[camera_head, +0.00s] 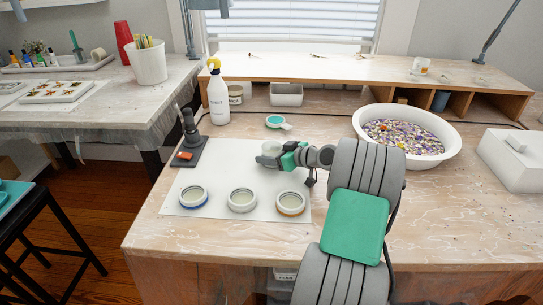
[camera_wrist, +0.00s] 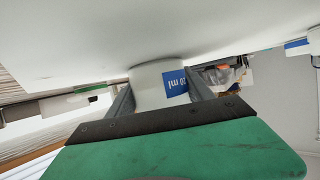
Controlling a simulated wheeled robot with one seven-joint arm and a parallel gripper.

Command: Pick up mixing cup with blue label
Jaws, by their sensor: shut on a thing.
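The mixing cup (camera_wrist: 150,84) is white, and its blue label (camera_wrist: 176,82) with white lettering shows in the wrist view. My gripper (camera_wrist: 162,92) is shut on the cup, with one finger on each side of it. In the head view the cup (camera_head: 271,148) is at the far part of the white mat, partly hidden by my gripper (camera_head: 281,156). I cannot tell whether the cup's base touches the mat.
The white mat (camera_head: 232,168) bears several shallow round pots, including one with a blue base (camera_head: 193,196) and one with an orange base (camera_head: 290,203). A black stand (camera_head: 188,150) is left of the mat. A white basin (camera_head: 364,122) of colourful pieces is at right.

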